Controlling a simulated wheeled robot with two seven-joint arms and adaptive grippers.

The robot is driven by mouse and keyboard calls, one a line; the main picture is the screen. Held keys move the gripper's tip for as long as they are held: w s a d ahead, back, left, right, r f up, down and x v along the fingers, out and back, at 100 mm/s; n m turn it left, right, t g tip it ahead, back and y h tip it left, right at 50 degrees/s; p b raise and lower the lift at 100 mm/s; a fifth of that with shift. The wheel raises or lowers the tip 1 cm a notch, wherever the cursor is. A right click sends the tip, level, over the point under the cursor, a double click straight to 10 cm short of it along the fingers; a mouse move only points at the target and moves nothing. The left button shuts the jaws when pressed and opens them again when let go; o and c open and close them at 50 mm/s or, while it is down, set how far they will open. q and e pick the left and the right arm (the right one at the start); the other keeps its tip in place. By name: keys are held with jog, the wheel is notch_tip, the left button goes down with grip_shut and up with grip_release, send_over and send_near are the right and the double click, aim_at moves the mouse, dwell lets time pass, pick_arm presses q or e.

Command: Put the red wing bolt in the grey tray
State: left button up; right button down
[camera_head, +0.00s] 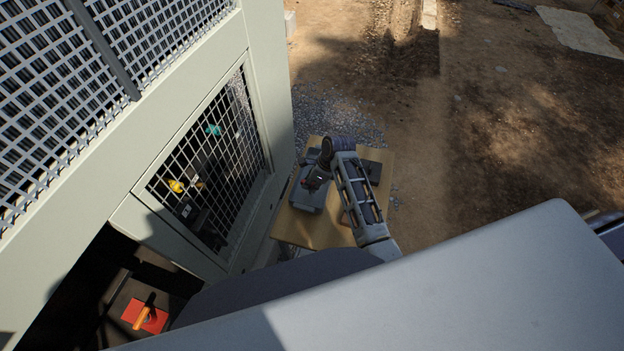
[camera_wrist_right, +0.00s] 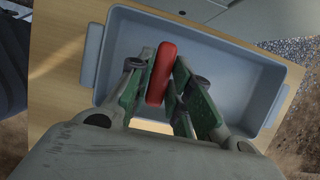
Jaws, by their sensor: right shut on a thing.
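The red wing bolt (camera_wrist_right: 161,73) is held between the fingertips of my right gripper (camera_wrist_right: 160,88), which is shut on it. In the right wrist view it shows as a red, rounded bar standing out against the tray. The grey tray (camera_wrist_right: 232,72) lies beyond the fingers, and the bolt appears over its inside. I cannot tell the exact height of the bolt above the tray floor. In the head view my right gripper (camera_head: 318,178) is over the grey tray (camera_head: 307,201), and the bolt is too small to make out clearly. My left gripper is not in view.
The tray stands on a small wooden table (camera_head: 318,233) beside the pale chiller housing (camera_head: 270,70) with its mesh panel (camera_head: 215,160). A dark flat object (camera_head: 371,171) lies on the table's right side. A red plate with an orange handle (camera_head: 145,315) shows in the lower opening.

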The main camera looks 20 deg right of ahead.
jog(key=shift+s+a, duration=0.15)
jog(key=shift+s, duration=0.05)
jog(key=c, duration=1.3)
grip_release()
jog(key=shift+w+f, duration=0.1)
jog(key=shift+f, duration=0.05)
jog(key=shift+b+v, duration=0.6)
jog(key=shift+v, duration=5.6)
